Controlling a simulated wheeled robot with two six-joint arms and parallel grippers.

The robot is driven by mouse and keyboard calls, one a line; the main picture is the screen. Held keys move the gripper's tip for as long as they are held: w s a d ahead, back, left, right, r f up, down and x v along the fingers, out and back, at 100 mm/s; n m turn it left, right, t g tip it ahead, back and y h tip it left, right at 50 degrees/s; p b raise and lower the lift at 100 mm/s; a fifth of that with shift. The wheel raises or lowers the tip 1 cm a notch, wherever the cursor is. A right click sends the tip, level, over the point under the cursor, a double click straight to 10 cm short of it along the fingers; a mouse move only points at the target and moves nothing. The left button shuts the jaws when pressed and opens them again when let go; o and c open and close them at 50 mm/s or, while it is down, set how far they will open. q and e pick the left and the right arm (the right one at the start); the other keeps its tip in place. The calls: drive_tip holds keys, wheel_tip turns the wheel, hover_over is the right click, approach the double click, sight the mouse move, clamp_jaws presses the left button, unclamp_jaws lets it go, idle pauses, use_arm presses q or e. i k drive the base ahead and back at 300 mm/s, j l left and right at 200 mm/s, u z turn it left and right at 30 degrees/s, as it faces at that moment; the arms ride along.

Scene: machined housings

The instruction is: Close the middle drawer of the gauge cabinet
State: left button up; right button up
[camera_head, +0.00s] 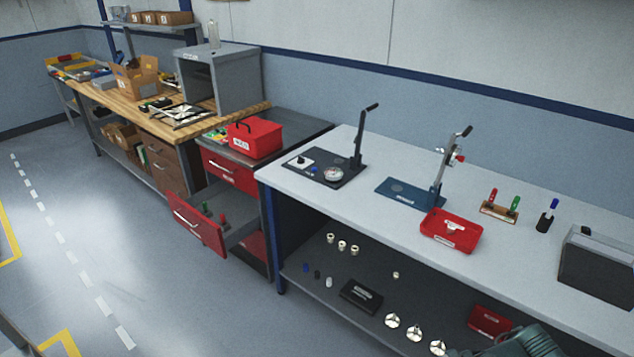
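The gauge cabinet (293,126) stands between the wooden bench and the white-topped bench, with a dark grey top and red drawer fronts. Its middle drawer (197,225) is pulled far out toward the aisle. The red front has a pale bar handle, and the grey tray behind it holds small green and red items. The top drawer (229,170) looks shut. The lowest drawer front (256,250) shows only partly, behind the open drawer. Neither of my grippers can be made out in this view.
A red box (254,138) sits on the cabinet top. The white bench (395,205) at right carries gauge stands and a red tray (451,231); its lower shelf (330,270) holds small parts. A dark green ribbed object (522,345) cuts into the bottom edge. The floor before the drawer is clear.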

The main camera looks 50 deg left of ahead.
sight(240, 209)
drive_tip(key=i+u, duration=0.15)
drive_tip(key=u, duration=0.35)
drive_tip(key=i+l+u, duration=0.1)
drive_tip(key=u, duration=0.8)
drive_tip(key=k+j+u, duration=0.1)
drive_tip(key=u, duration=0.35)
drive_tip(key=j+u, duration=0.15)
drive_tip(key=u, duration=0.25)
drive_tip(key=j+u, duration=0.1)
drive_tip(key=u, duration=0.35)
drive_tip(key=i+z, duration=0.45)
drive_tip(key=i, duration=0.25)
drive_tip(key=i+j+z, duration=0.15)
drive_tip(key=i+z, duration=0.3)
drive_tip(key=i, duration=0.25)
